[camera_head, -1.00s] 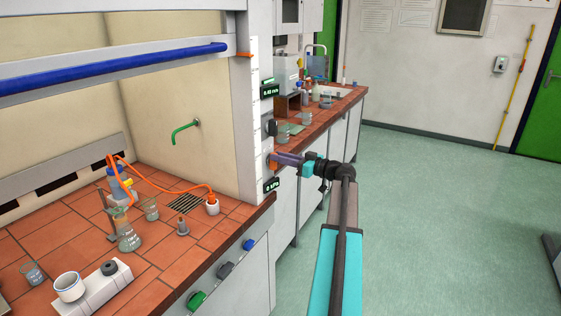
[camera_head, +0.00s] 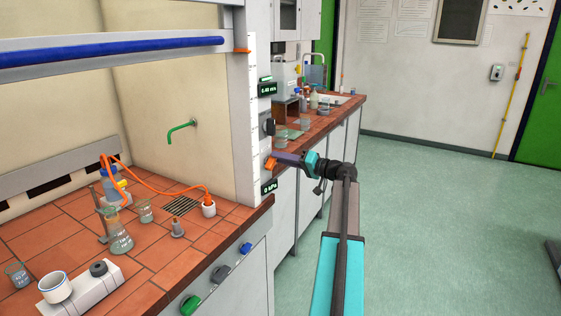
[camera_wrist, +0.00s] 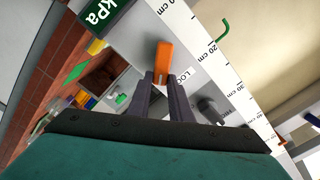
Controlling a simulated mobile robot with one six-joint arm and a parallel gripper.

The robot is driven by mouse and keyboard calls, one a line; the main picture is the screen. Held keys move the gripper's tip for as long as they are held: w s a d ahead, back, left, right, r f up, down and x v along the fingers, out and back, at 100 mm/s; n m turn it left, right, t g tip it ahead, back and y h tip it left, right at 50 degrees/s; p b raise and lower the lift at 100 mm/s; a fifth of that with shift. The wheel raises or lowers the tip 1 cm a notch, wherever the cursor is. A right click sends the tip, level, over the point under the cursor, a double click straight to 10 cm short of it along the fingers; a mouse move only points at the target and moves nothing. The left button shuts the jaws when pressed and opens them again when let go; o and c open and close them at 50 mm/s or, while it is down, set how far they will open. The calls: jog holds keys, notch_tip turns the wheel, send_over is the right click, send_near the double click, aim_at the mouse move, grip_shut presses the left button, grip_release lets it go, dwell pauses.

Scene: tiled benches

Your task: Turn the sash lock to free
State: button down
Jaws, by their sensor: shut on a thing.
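The sash lock is a small orange lever (camera_head: 270,164) on the light grey post at the right side of the fume hood. In the wrist view the orange lever (camera_wrist: 163,58) sticks out from the panel, beside a partly hidden label reading "LOC". My gripper (camera_head: 277,157) reaches it from the right. In the wrist view the two dark fingers of my gripper (camera_wrist: 162,79) are shut on the lower end of the lever. The rest of the label is hidden behind a finger.
The sash with its blue bar (camera_head: 110,55) is raised above the tiled bench (camera_head: 150,240), which holds glassware and an orange hose. A kPa display (camera_head: 269,187) sits just below the lock, and a dark knob (camera_head: 269,127) above. Open floor (camera_head: 440,220) lies to the right.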

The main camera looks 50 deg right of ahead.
jog(key=shift+d+f+m+p, duration=0.15)
jog(key=shift+f+m, duration=0.1)
jog(key=shift+m, duration=1)
jog(key=shift+f+m+p, duration=0.1)
jog(key=shift+f+m, duration=0.15)
jog(key=shift+m, duration=0.95)
jog(key=shift+d+f+m+p, duration=0.15)
jog(key=shift+f+m, duration=0.1)
jog(key=shift+m, duration=1)
jog(key=shift+w+a, duration=0.1)
jog(key=c, duration=1.6)
grip_release()
jog(key=b+v, duration=0.2)
jog(key=v, duration=1.2)
jog(key=shift+f, duration=0.1)
